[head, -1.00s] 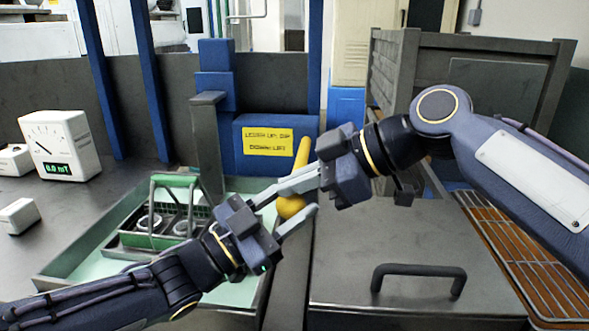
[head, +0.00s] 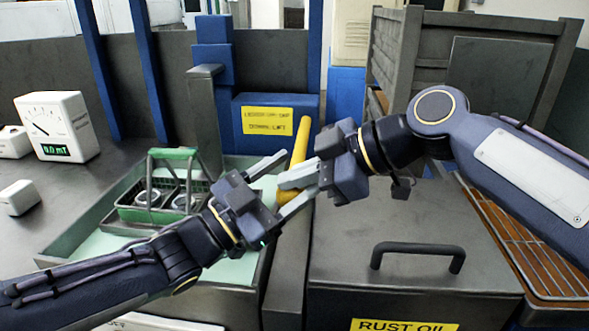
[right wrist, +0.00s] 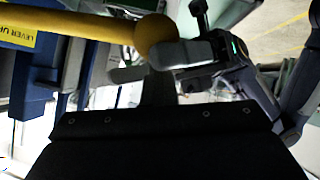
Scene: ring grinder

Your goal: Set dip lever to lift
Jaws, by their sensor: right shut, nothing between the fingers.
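The dip lever (head: 301,140) is a yellow bar with a rounded knob, beside a blue block with a yellow sign (head: 268,120). It slopes toward me, knob end lower. My right gripper (head: 285,181) is shut and empty, its fingertips across the lever near the knob and hiding part of it. Contact is unclear. My left gripper (head: 296,176) is open, with one finger on each side of the right fingertips and knob area. In the right wrist view the lever (right wrist: 90,27) ends in its knob (right wrist: 157,37), close to a left gripper finger.
A tray with green liner (head: 80,247) holds a green-handled basket (head: 175,153) at left. A grey lidded box (head: 400,292) with a dark handle (head: 418,247) and a rust oil label stands at front right. A white meter (head: 57,127) stands far left.

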